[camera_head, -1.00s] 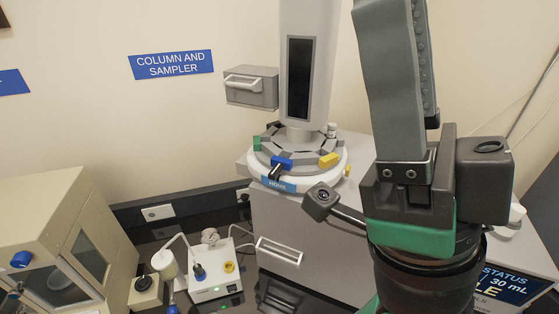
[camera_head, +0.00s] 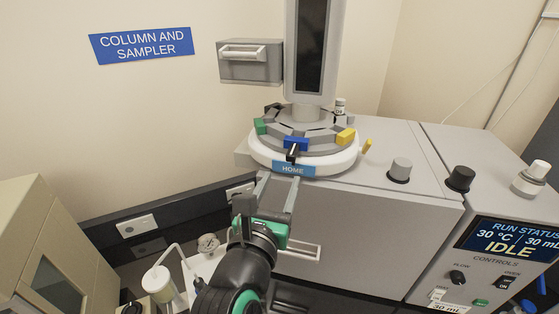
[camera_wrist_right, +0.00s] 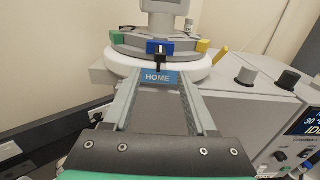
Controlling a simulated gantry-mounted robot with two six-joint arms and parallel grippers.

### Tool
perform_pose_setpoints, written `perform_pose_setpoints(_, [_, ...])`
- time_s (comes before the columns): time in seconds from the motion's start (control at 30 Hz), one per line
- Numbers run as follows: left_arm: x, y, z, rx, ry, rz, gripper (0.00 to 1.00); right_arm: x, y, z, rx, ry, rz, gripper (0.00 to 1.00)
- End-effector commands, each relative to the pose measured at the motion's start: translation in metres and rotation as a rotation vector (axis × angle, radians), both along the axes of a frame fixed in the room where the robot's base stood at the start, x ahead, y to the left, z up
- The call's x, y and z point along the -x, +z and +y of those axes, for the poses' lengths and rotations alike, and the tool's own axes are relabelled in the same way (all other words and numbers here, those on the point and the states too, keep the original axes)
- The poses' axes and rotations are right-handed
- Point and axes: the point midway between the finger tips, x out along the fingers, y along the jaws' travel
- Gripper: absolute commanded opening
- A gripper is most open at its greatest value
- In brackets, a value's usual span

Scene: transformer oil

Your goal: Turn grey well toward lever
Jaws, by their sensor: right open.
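The round carousel (camera_head: 304,135) on the grey machine has a ring of grey wells, with one grey well (camera_head: 321,138) between the blue well (camera_head: 296,144) and the yellow well (camera_head: 346,136). A green well (camera_head: 260,126) sits at the left. A small black piece (camera_head: 292,154) sticks out below the blue well, above the HOME label (camera_head: 294,170). A yellow lever-like peg (camera_head: 366,147) stands at the carousel's right edge. My right gripper (camera_head: 279,182) is open and empty just in front of the HOME label; the right wrist view shows its two fingers (camera_wrist_right: 161,82) apart. My left gripper is out of view.
A grey column stands above the carousel, with a drawer box (camera_head: 250,62) to its left. A grey knob (camera_head: 400,170) and a black knob (camera_head: 460,179) stand on the machine top at the right. A beige cabinet (camera_head: 35,245) is at lower left.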

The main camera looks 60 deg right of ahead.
Motion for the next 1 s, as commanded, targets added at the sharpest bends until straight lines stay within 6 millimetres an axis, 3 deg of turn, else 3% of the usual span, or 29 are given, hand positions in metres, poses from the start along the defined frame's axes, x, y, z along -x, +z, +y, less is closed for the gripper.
perform_pose_setpoints(0.17, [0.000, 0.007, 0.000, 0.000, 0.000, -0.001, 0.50, -0.003, 0.004, -0.017, 0.002, -0.005, 0.001, 0.57])
perform_pose_setpoints(0.4, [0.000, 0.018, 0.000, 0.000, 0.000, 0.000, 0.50, -0.014, 0.005, -0.070, 0.002, -0.008, 0.001, 0.57])
perform_pose_setpoints(0.6, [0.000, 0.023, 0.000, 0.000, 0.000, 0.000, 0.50, -0.022, 0.004, -0.103, 0.003, -0.005, -0.001, 0.57])
perform_pose_setpoints(0.97, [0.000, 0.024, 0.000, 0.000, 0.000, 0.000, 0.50, -0.025, 0.003, -0.113, 0.002, -0.002, -0.003, 0.57])
perform_pose_setpoints(1.0, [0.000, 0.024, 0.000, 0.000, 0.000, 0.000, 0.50, -0.025, 0.003, -0.113, 0.002, -0.002, -0.003, 0.54])
